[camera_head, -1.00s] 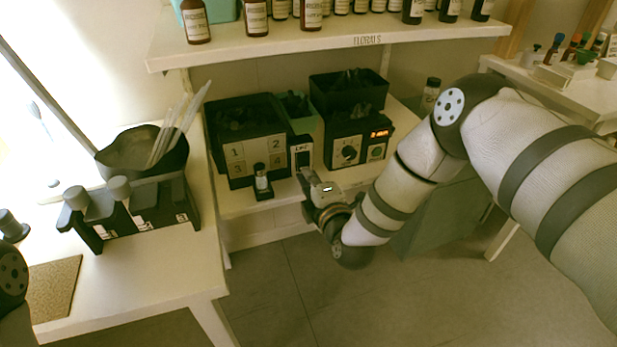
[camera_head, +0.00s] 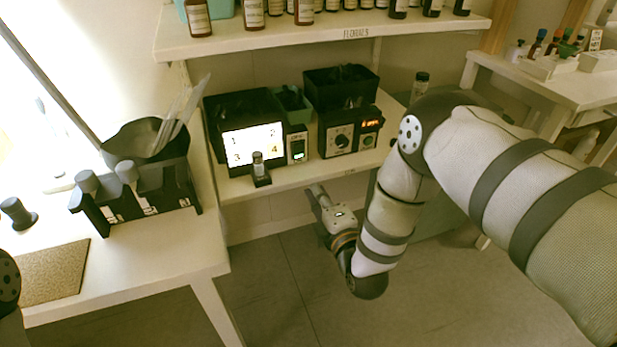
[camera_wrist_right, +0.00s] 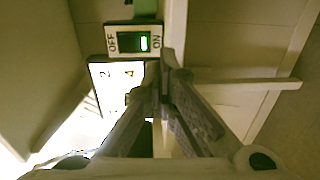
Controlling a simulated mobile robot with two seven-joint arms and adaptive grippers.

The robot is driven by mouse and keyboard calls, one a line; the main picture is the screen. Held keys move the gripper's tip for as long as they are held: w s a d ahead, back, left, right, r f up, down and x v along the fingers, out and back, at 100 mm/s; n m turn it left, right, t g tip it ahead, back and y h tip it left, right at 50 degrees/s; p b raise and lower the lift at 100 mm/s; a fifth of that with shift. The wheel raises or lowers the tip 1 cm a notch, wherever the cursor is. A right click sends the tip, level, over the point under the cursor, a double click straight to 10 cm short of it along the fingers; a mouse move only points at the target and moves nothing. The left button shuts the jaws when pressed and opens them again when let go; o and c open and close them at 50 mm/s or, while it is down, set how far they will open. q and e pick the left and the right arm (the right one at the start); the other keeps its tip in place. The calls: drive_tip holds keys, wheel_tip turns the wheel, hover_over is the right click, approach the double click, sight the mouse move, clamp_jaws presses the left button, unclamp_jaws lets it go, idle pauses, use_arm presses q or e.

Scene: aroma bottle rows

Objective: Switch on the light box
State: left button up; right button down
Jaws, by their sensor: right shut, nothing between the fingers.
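The light box (camera_head: 238,142) stands on the lower shelf, a black box whose numbered front panel glows white. Its switch (camera_head: 298,150) is on a pale plate at its right, with a green light lit. In the right wrist view the switch (camera_wrist_right: 134,42) is marked OFF and ON, with the green light at the ON end. My right gripper (camera_head: 316,190) is shut and empty, in front of and below the shelf edge, apart from the switch. Its fingers also show in the right wrist view (camera_wrist_right: 165,75). My left gripper is out of view; only a bit of my left arm shows.
A small bottle (camera_head: 259,170) stands in a holder before the panel. A black device (camera_head: 350,135) with a dial and red display is right of the switch. A black rack (camera_head: 140,195) stands on the left table. Bottles line the upper shelf.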

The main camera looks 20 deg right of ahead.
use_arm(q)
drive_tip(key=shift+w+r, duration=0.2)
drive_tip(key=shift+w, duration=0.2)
use_arm(e)
drive_tip(key=shift+s+d+f, duration=0.1)
drive_tip(key=shift+s+f, duration=0.15)
drive_tip(key=shift+s, duration=0.95)
drive_tip(key=shift+s+d+f, duration=0.1)
drive_tip(key=shift+s+f, duration=0.1)
drive_tip(key=shift+s, duration=0.95)
